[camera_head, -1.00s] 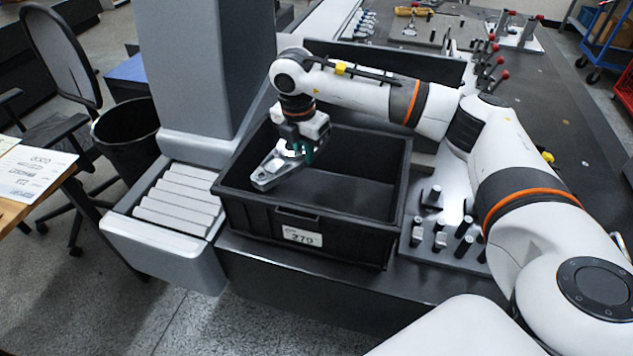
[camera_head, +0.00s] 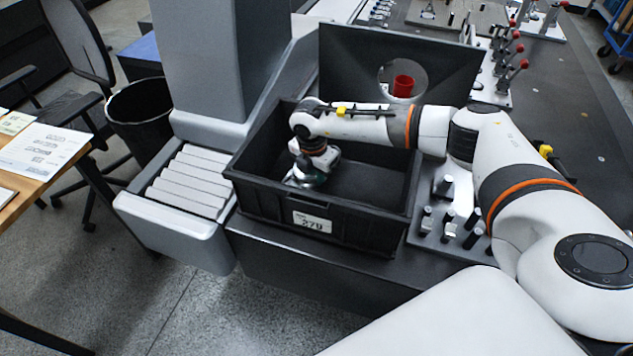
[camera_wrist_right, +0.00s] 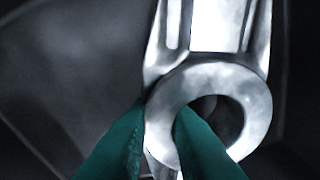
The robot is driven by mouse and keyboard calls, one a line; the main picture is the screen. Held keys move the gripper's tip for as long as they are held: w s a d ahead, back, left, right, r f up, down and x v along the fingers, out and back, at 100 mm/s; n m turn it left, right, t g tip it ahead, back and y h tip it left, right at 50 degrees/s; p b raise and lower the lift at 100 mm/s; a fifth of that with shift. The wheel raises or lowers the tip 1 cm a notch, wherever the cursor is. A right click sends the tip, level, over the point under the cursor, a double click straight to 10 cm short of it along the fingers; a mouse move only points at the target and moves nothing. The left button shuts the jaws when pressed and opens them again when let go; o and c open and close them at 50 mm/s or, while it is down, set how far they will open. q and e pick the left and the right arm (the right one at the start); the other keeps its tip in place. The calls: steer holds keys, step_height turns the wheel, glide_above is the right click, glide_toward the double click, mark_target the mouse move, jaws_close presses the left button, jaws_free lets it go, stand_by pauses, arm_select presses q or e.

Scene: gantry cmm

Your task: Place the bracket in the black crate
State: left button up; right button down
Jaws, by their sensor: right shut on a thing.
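The black crate (camera_head: 265,215) stands on the dark table edge, with a white label reading 279 on its front. My right gripper (camera_head: 316,178) reaches down inside the crate, near its left half. It is shut on the metal bracket (camera_head: 298,182), which is partly hidden by the crate's front wall and the wrist. In the right wrist view, the green fingertips (camera_wrist_right: 158,135) grip the ring end of the silver bracket (camera_wrist_right: 215,75). Whether the bracket touches the crate floor cannot be told. My left gripper is not in view.
A dark upright panel with a round hole (camera_head: 345,60) stands behind the crate, with a red cup (camera_head: 403,86) showing through. A grey column (camera_head: 195,55) and a ribbed tray (camera_head: 190,180) are at left. Metal pins on a plate (camera_head: 447,215) stand right of the crate.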

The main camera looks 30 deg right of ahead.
mark_target(316, 183)
step_height(316, 183, down, 4)
steer(key=shift+r, duration=0.25)
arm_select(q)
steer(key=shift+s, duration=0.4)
arm_select(e)
steer(key=c, duration=1.3)
jaws_free()
steer(key=shift+c, duration=0.2)
steer(key=r, duration=0.4)
steer(key=a+r, duration=0.1)
steer(key=r, duration=0.3)
steer(key=r+b, duration=0.1)
steer(key=r, duration=0.3)
steer(key=shift+s+a, duration=0.15)
steer(key=shift+s, duration=0.15)
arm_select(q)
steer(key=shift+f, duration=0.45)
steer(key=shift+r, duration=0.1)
